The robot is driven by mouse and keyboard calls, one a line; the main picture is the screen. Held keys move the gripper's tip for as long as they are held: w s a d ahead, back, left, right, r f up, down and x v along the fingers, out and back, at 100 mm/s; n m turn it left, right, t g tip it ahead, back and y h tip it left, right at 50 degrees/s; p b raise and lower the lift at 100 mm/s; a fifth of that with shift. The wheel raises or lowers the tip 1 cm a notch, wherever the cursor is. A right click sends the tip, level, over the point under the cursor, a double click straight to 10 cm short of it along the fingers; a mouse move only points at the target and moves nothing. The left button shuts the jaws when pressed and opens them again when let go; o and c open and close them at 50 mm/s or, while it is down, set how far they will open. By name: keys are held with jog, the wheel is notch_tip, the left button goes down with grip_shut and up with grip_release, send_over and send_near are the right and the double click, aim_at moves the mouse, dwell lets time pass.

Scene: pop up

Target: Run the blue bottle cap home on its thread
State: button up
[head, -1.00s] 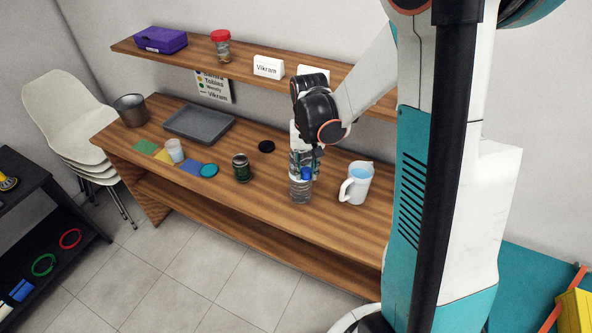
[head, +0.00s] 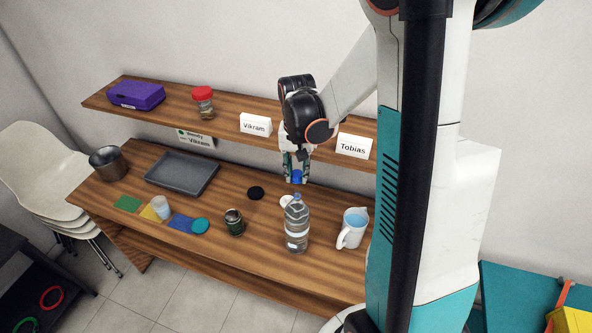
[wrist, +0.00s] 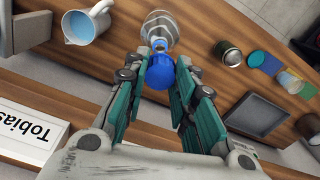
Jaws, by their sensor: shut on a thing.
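The blue bottle cap (head: 296,177) is gripped between the teal fingertips of my gripper (head: 296,168). It also shows in the wrist view (wrist: 160,73), between the two fingers (wrist: 162,72). The clear water bottle (head: 297,230) stands upright on the wooden table, its mouth open. In the head view the cap is above and apart from the bottle's neck. In the wrist view the bottle (wrist: 160,30) lies just beyond the cap, with its open mouth showing beside the cap. The exact sideways offset is hard to tell.
A white jug (head: 352,230) stands right of the bottle. A grey tray (head: 182,173) lies farther left. The shelf (head: 225,133) with name cards (head: 256,124) runs behind my gripper.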

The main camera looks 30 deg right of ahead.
aim_at(297, 192)
jog(key=shift+f+b, duration=0.2)
jog(key=shift+b, duration=0.3)
jog(key=shift+f+b, duration=1.85)
jog(key=shift+f, duration=0.15)
jog(key=shift+f+b, duration=0.3)
jog(key=shift+b, duration=0.35)
jog(key=shift+f+b, duration=0.3)
jog(key=shift+f, duration=0.05)
jog(key=shift+f+b, duration=0.6)
jog(key=shift+f, duration=0.05)
